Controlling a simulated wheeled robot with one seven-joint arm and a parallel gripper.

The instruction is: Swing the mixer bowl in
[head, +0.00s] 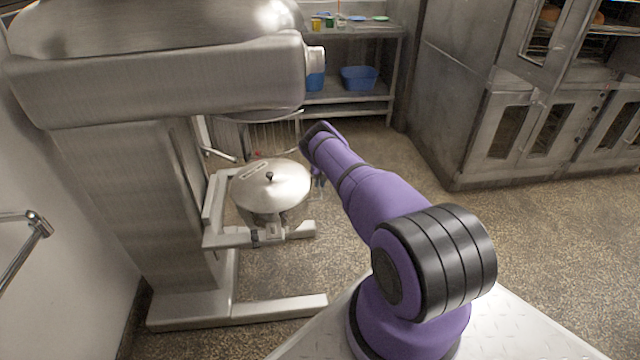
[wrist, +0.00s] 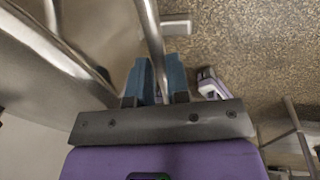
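The big steel mixer (head: 160,85) stands at the left in the head view. Its bowl (head: 270,215) is below the mixer head, between the support arms, with a shiny domed top and dark knob. A wire guard (head: 275,138) hangs above and behind it. My arm reaches forward to the right of the bowl, and its forearm mostly hides the gripper there. In the wrist view my gripper (wrist: 160,72) has its two blue fingers close on either side of a slim metal bar (wrist: 149,25). A large curved steel surface lies at the left.
Steel shelving (head: 345,103) with a blue bin (head: 358,79) and small jars stands at the back. Steel ovens (head: 520,115) line the right side. A wall rail (head: 38,225) is at the far left. The speckled floor between mixer and ovens is clear.

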